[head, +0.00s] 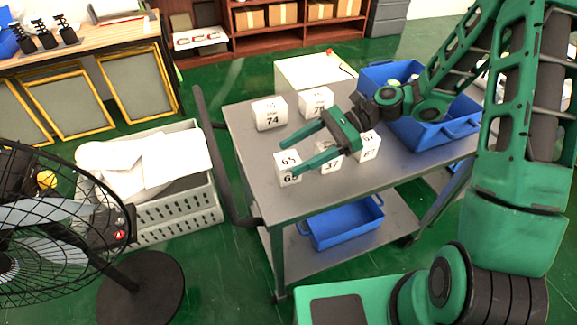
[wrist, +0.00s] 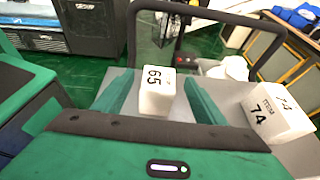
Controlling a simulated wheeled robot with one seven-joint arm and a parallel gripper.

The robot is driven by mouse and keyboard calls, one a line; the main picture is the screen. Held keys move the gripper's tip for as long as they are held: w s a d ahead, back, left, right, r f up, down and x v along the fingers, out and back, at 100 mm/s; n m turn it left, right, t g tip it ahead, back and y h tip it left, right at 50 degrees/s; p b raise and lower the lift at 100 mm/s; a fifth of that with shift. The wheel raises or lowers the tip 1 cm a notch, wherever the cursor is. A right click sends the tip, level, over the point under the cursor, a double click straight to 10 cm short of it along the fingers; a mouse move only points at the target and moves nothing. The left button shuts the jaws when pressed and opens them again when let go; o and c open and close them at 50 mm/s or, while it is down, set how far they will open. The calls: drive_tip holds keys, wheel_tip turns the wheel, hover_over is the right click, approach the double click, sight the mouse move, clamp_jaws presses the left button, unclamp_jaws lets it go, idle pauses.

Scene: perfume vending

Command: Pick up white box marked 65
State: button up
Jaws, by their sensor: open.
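The white box marked 65 (head: 288,176) stands upright near the left front edge of the grey cart top (head: 255,166). My gripper (head: 288,155) is open, with its green fingers reaching left over the cart toward this box. In the wrist view the box (wrist: 156,92) shows between the two spread fingers of the gripper (wrist: 160,90), its 65 face visible. A gap shows on each side, so neither finger seems to press on it. The lower finger partly hides the box marked 37 (head: 330,164) in the head view.
White boxes marked 74 (head: 270,119) and one partly hidden (head: 316,98) stand behind my gripper. Another white box (head: 368,148) stands right of it. A blue bin (head: 440,130) fills the cart's right end. The cart's black handle (head: 222,165) rises at left.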

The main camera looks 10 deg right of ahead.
drive_tip(key=shift+c, duration=0.6)
drive_tip(key=c, duration=1)
